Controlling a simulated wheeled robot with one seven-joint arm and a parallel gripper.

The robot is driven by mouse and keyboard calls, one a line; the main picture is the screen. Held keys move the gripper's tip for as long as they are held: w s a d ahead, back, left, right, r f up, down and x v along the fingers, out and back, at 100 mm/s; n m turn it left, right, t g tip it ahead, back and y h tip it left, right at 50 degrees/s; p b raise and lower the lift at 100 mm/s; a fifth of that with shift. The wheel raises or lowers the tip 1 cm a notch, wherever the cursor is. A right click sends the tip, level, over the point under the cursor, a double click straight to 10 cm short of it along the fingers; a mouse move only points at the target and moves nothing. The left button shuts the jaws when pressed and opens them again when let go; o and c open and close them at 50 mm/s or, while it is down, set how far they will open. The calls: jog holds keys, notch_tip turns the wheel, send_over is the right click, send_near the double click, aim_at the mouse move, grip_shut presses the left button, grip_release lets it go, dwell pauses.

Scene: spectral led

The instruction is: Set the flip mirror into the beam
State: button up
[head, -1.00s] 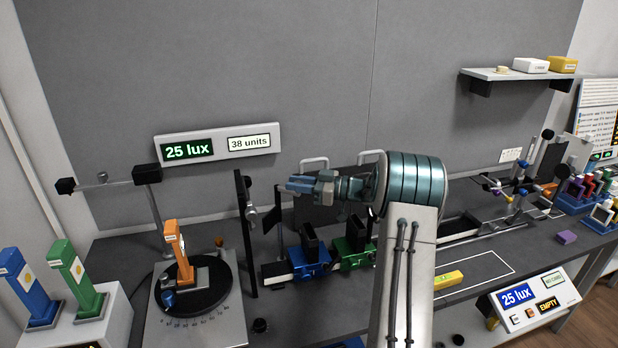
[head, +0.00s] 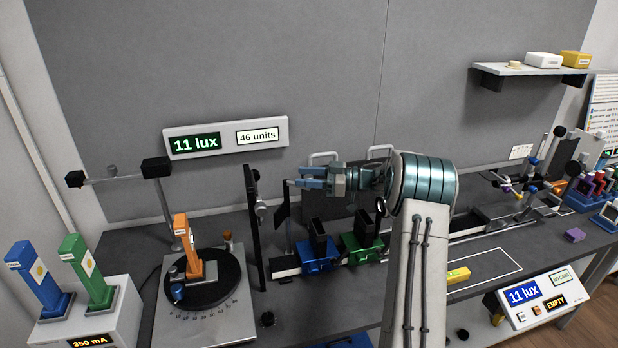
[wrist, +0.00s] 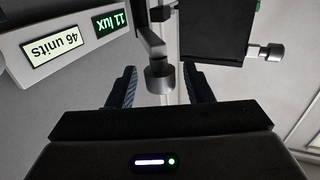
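I cannot tell for sure which part is the flip mirror. A tall black upright panel (head: 252,225) stands right of the turntable, with a grey knob (head: 262,208) on its side. A dark plate (head: 282,203) stands just right of it. My gripper (head: 300,177) is above the bench, pointing left toward the panel. In the wrist view my gripper (wrist: 160,88) is open, with its two fingers well apart. A grey cylindrical knob on a bent lever (wrist: 160,78) appears between the fingers; I cannot tell whether it is touched. A black block (wrist: 215,30) is beside it.
The wall display (head: 225,139) reads 11 lux and 46 units. An orange LED post (head: 188,248) stands on the black turntable (head: 203,290). Blue (head: 318,255) and green (head: 360,245) holders sit on the rail under my arm. A yellow block (head: 471,275) lies right of my arm.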

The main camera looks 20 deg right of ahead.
jog(key=shift+d, duration=0.1)
jog(key=b+v, duration=0.2)
jog(key=v, duration=0.5)
jog(key=shift+d, duration=0.2)
jog(key=shift+s, duration=0.1)
